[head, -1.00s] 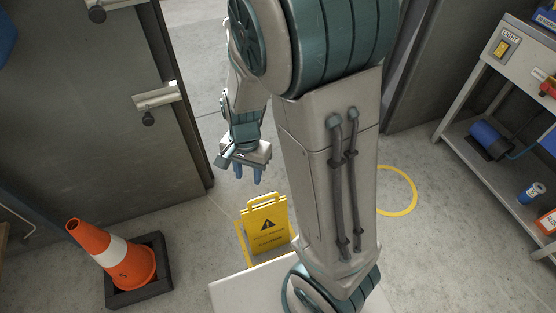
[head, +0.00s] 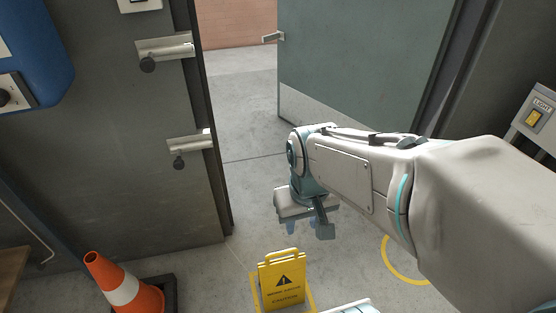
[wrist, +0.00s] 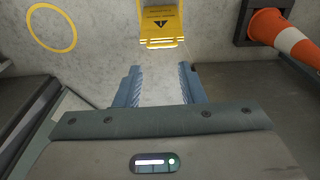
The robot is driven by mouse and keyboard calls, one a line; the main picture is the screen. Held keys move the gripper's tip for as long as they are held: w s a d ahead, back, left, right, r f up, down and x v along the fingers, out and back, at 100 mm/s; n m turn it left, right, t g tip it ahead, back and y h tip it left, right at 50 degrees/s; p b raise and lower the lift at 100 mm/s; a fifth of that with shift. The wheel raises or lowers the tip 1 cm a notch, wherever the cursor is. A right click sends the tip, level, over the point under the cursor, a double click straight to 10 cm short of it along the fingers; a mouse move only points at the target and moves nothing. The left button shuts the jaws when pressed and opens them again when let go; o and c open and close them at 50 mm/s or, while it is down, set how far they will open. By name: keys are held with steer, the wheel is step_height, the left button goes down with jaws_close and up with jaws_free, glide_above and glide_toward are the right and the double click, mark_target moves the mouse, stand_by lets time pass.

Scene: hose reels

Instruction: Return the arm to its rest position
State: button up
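My gripper (wrist: 160,88) shows in the wrist view with its two blue-grey fingers spread apart and nothing between them. In the head view my gripper (head: 304,227) points down, above the floor and behind the yellow caution sign. My arm stretches across the right half of the head view, from the right edge to the gripper, and hides part of the floor and doorway.
A yellow caution sign (head: 283,280) stands on the floor below my gripper. An orange cone (head: 124,288) stands at the lower left. A green door (head: 365,70) stands open behind my arm. A light switch (head: 535,117) is at the right. Floor in the doorway is clear.

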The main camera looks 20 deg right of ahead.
step_height(320, 180, up, 30)
steer(key=t+p, duration=0.1)
steer(key=p, duration=2.6)
steer(key=shift+t, duration=0.3)
steer(key=shift+d, duration=0.1)
